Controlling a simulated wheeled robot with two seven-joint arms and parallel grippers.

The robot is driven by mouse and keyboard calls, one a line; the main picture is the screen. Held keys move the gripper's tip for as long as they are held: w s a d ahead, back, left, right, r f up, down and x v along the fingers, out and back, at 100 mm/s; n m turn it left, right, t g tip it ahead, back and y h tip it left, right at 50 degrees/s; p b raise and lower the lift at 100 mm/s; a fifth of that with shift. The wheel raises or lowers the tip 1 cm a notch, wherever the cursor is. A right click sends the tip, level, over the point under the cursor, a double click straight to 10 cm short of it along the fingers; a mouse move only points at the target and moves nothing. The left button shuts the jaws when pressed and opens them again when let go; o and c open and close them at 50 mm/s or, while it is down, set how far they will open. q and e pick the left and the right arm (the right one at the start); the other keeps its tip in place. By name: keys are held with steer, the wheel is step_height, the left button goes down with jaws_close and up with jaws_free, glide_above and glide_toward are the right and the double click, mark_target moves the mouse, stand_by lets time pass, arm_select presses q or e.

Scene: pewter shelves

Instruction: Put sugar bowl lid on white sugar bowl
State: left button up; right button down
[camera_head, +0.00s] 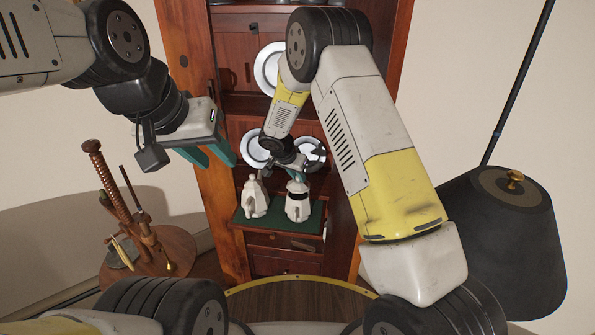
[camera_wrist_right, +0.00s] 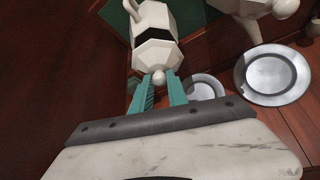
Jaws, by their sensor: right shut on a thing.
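The white sugar bowl (camera_head: 297,209) stands on the green-topped shelf ledge; its body also shows at the top of the right wrist view (camera_wrist_right: 150,17). The white faceted sugar bowl lid (camera_wrist_right: 156,55) is over the bowl, with a dark band between them that looks like the bowl's opening. My right gripper (camera_wrist_right: 161,78) is shut on the lid's round knob. In the head view my right gripper (camera_head: 297,176) is directly above the bowl and partly hides the lid.
A second white vessel (camera_head: 254,198) stands left of the bowl on the green surface (camera_head: 276,222). A round wooden table (camera_head: 180,250) is at left, a black lampshade (camera_head: 510,240) at right.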

mark_target(297, 181)
steer(key=shift+f, duration=1.65)
steer(key=shift+f, duration=0.1)
steer(key=c, duration=1.3)
jaws_free()
steer(key=v, duration=1.2)
